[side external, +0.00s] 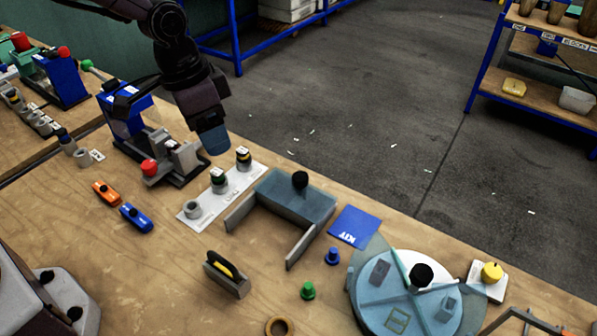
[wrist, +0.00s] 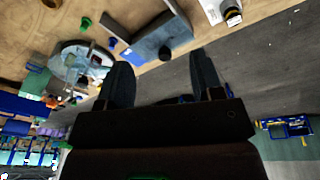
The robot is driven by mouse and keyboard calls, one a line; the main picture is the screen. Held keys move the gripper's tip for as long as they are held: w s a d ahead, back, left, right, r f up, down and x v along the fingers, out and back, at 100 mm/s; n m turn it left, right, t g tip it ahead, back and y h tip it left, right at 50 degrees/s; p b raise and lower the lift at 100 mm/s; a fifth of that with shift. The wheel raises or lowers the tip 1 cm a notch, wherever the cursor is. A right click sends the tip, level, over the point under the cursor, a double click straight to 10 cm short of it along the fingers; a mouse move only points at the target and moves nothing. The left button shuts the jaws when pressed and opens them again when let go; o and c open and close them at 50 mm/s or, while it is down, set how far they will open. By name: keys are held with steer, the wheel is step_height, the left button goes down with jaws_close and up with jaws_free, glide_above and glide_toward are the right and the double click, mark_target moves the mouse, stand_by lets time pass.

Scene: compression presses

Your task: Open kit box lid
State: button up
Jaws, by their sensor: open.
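A blue card marked KIT (side external: 354,226) lies between two things with clear covers and black knobs. On its left is a grey U-shaped frame (side external: 240,208) with a bluish cover (side external: 268,192) across its back. On its right is a round divided tray (side external: 362,291) with a see-through lid (side external: 386,263) over it. I cannot tell for sure which is the kit box. In the wrist view, the frame (wrist: 142,30) and the tray (wrist: 68,66) show beyond the fingers. My gripper (side external: 214,143) is open and empty, above the table's back edge, left of both and apart from them.
A white strip (side external: 232,190) with several small cylinders lies near my gripper. A blue press with a red knob (side external: 150,168) stands left of it. Orange (side external: 106,193) and blue (side external: 136,218) pieces, a grey holder (side external: 228,275) and green (side external: 308,290) and blue (side external: 332,256) pegs lie in front.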

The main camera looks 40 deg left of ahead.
mark_target(300, 176)
steer(key=w+d+f+m+t+h, duration=0.25)
steer(key=w+d, duration=0.25)
steer(key=w, duration=0.3)
steer(key=shift+m+g+y, duration=0.25)
steer(key=shift+m+y, duration=0.2)
steer(key=x, duration=1.2)
steer(key=shift+w+f, duration=0.15)
steer(key=shift+f, duration=0.2)
